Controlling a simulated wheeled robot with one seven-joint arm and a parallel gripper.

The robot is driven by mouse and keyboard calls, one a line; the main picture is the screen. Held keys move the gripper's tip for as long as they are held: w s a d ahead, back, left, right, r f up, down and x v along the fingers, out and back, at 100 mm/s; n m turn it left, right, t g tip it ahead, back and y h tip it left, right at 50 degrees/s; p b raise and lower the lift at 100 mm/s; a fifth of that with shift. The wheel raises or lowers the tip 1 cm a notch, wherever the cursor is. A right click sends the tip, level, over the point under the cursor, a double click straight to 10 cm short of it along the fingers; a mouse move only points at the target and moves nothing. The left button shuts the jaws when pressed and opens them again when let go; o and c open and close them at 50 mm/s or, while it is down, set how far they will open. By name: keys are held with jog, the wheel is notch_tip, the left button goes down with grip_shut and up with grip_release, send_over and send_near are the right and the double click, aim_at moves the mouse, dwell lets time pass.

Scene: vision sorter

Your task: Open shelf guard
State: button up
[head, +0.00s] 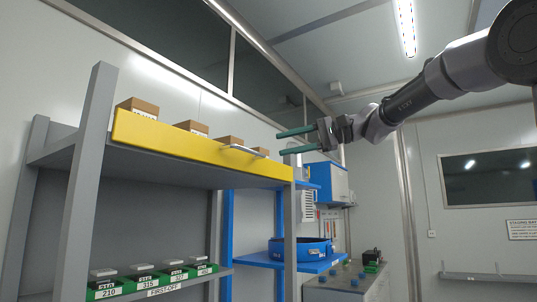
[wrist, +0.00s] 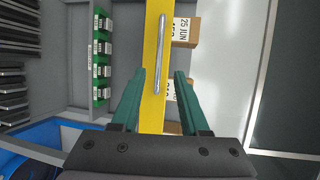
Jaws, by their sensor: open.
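The shelf guard (head: 190,148) is a yellow panel standing upright along the front of the top shelf. A silver bar handle (head: 244,150) is on its face, near the right end. My gripper (head: 294,141) is open and empty, just right of the guard's right end in the head view, with green fingers. In the wrist view the yellow guard (wrist: 152,60) runs upward between the fingers of my gripper (wrist: 160,75), and the handle (wrist: 161,55) lies ahead of the fingertips. The fingers do not appear to touch the handle.
Several cardboard boxes (head: 141,107) stand behind the guard. Green labelled bins (head: 148,282) sit on the lower shelf of the grey rack (head: 89,170). A blue rack with a blue ring (head: 300,248) stands at right. Open room lies right of the rack.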

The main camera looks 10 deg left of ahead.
aim_at(253, 151)
jog(key=a, duration=0.3)
jog(key=a+f, duration=0.1)
jog(key=a, duration=0.2)
jog(key=a+f, duration=0.1)
jog(key=a, duration=0.3)
jog(key=shift+c, duration=0.3)
jog(key=shift+s, duration=0.1)
grip_shut()
